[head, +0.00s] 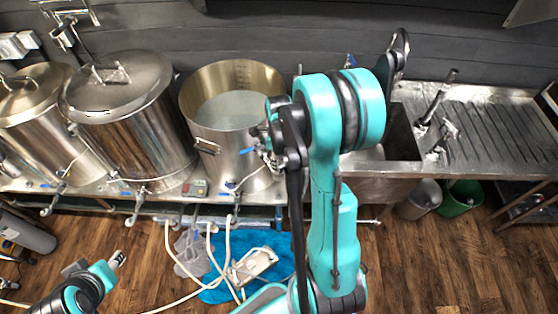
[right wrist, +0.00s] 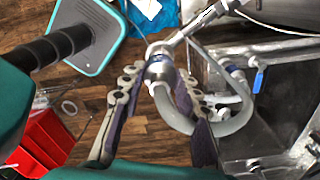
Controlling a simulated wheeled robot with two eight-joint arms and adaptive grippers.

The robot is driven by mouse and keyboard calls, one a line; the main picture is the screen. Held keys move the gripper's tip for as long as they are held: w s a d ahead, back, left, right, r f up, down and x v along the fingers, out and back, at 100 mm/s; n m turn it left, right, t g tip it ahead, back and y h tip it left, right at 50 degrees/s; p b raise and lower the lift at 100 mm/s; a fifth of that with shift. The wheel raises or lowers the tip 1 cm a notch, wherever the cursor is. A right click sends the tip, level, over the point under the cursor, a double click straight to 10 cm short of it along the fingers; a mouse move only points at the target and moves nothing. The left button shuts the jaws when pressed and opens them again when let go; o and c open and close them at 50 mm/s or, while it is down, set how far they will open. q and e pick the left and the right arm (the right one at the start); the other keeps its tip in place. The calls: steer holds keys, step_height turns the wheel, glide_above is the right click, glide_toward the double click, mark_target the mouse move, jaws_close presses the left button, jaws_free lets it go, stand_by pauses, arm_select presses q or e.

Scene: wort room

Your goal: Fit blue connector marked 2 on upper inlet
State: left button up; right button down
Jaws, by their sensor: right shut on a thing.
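The open steel kettle (head: 232,105) stands at the centre of the head view, with a blue-handled valve (head: 247,151) on its upper side. My right gripper (head: 272,152) is beside this valve, partly hidden by my arm. In the right wrist view my right gripper (right wrist: 157,88) is shut on a silvery connector (right wrist: 160,68) with a whitish hose (right wrist: 238,118) curving beside it. No number or blue mark is readable on the connector. A blue valve handle (right wrist: 259,80) shows to its right. My left gripper (head: 117,259) is low at the left, away from the kettles.
Two lidded kettles (head: 125,110) (head: 40,110) stand to the left. A sink bench (head: 480,135) is at the right. Hoses (head: 210,250) hang over a blue cloth (head: 215,290) on the wooden floor. A green bucket (head: 460,197) stands under the bench.

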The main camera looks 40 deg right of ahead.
steer(key=shift+f+b, duration=0.65)
steer(key=shift+f, duration=0.05)
steer(key=c, duration=1)
jaws_free()
steer(key=shift+c, duration=0.2)
step_height(320, 180, up, 12)
steer(key=shift+r, duration=0.1)
steer(key=shift+a+f+n, duration=0.25)
steer(key=shift+n, duration=0.05)
steer(key=s+a+f+n+t+b, duration=0.3)
steer(key=a+f+n+b, duration=0.4)
steer(key=n, duration=0.8)
steer(key=s+a+f+n+t+b, duration=0.4)
steer(key=a+f+n+b, duration=0.3)
steer(key=a+n+b, duration=0.3)
steer(key=n+b, duration=0.2)
steer(key=n, duration=0.2)
steer(key=shift+s+a+f+n, duration=0.2)
steer(key=shift+s+a+n, duration=0.1)
steer(key=shift+a+n, duration=0.1)
